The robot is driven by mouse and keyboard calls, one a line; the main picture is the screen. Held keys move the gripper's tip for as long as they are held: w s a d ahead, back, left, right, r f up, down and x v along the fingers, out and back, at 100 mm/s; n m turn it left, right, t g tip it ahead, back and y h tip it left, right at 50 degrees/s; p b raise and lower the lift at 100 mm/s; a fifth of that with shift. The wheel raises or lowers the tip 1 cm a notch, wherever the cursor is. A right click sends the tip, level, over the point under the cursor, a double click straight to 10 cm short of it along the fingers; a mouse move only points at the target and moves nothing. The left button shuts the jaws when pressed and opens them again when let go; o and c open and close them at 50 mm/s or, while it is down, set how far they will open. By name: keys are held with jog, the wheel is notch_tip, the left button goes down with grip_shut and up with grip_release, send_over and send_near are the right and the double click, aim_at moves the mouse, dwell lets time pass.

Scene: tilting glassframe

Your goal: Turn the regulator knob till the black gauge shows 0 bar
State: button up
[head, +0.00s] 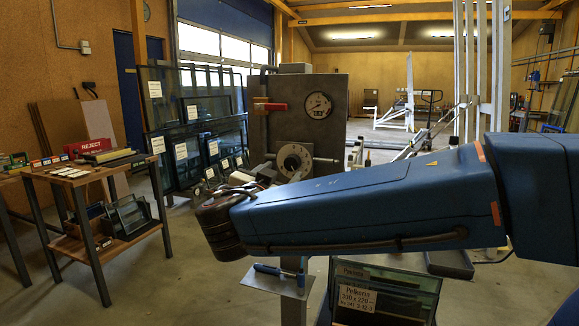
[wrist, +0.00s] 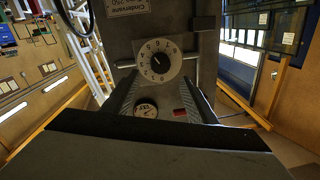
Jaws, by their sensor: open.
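A grey upright panel carries a round gauge (head: 318,106) with a black rim and pale face. Its needle reading is too small to tell. Below it is a white numbered dial (head: 295,161) with a dark centre, likely the regulator knob. In the wrist view, the dial (wrist: 157,60) is beyond my fingertips, with a dark pointer at its middle, and the gauge (wrist: 146,108) shows between the fingers. My gripper (wrist: 165,88) is open, with a finger either side and nothing visibly held. In the head view, my wrist and arm mostly hide the gripper.
A red lever (head: 271,106) sits left of the gauge; it also shows in the wrist view (wrist: 180,113). A sloped glass frame (head: 385,295) with a label stands below my arm. A workbench (head: 100,168) with a red REJECT box is at left. Racked glass panes stand behind.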

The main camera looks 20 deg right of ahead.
aim_at(291, 163)
jog(key=shift+x, duration=3.95)
jog(key=c, duration=1.1)
